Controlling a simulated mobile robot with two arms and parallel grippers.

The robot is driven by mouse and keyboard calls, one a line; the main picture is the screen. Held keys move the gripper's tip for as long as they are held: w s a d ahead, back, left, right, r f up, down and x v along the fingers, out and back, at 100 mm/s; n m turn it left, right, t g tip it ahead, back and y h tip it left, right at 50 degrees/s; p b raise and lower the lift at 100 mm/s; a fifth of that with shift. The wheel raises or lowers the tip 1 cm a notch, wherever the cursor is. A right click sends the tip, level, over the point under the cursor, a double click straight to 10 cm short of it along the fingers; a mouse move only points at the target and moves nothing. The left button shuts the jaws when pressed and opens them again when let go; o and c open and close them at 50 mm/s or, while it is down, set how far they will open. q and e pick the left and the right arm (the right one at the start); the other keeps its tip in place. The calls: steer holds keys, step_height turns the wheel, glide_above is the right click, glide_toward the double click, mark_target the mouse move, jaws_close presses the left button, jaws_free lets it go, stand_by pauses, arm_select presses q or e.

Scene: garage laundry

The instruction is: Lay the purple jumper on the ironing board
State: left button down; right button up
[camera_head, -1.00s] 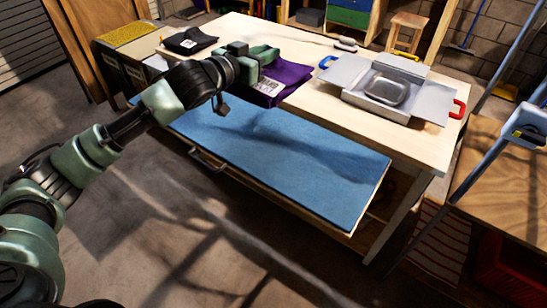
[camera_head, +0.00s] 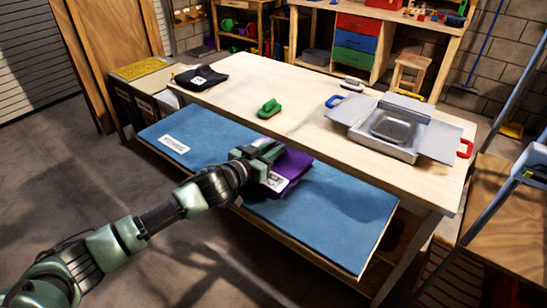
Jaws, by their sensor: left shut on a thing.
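The purple jumper (camera_head: 293,166) is folded, with a white label on its near side. My left gripper (camera_head: 266,152) is shut on its left edge. The jumper is over the middle of the blue-topped ironing board (camera_head: 345,213), which juts out low along the table's front. I cannot tell whether the jumper touches the board. The gripper partly hides the jumper and the board beneath. My right gripper is not in view.
The wooden table (camera_head: 255,85) stands behind, higher than the board. On it are a folded black garment (camera_head: 201,78), a green-handled object (camera_head: 268,108) and a grey metal case (camera_head: 390,127). The board's right part is clear.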

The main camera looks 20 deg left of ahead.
arm_select(q)
steer(key=shift+f, duration=1.35)
steer(key=shift+f, duration=0.2)
steer(key=c, duration=1.3)
jaws_free()
steer(key=shift+r, duration=0.25)
steer(key=v, duration=0.3)
steer(key=b+v, duration=0.1)
steer(key=v, duration=0.6)
steer(key=shift+s+a+f, duration=0.1)
steer(key=shift+s+f, duration=0.15)
steer(key=shift+s, duration=0.1)
steer(key=shift+s+a+r, duration=0.25)
steer(key=shift+s, duration=0.35)
